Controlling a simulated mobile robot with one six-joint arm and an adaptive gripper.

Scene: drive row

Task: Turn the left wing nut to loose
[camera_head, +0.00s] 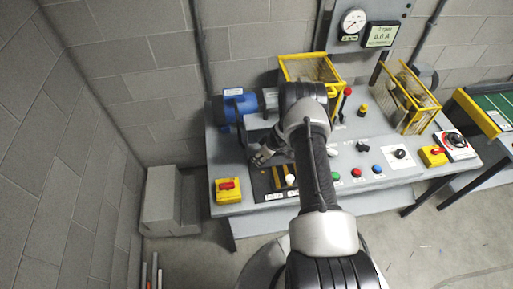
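My gripper (257,158) is low over the left part of the grey bench, just in front of the blue motor (233,106). It is small and dark here, and I cannot tell how far its fingers are apart or whether they touch anything. I cannot make out the left wing nut; the gripper and arm cover much of the area around the motor's foot. A black panel (262,187) with a white-knobbed part (290,180) lies just in front of the gripper.
A yellow box with a red switch (228,191) stands at the bench's front left corner. Yellow guards (298,68) and (409,102) stand behind.

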